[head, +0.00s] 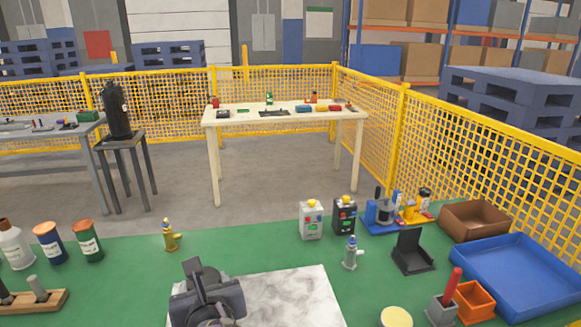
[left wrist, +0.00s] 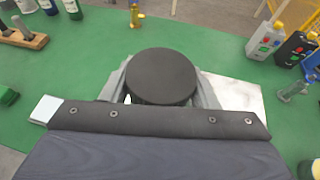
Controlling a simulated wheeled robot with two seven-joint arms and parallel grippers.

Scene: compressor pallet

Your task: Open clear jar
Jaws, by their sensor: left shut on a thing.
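In the left wrist view a round black lid (left wrist: 161,74) sits between the two grey fingers of my left gripper (left wrist: 161,86). The gripper is shut on it, with one finger at each side. The jar body is almost wholly hidden under the lid; only a thin pale strip shows below its near edge. In the head view my left gripper (head: 207,296) is at the bottom, over the left edge of a white marble slab (head: 292,298). It hides the jar there. My right gripper is in neither view.
A small brass valve (head: 169,236) stands behind my gripper. Two control boxes (head: 311,219), a blue tray (head: 525,275) and an orange bin (head: 474,300) are at right.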

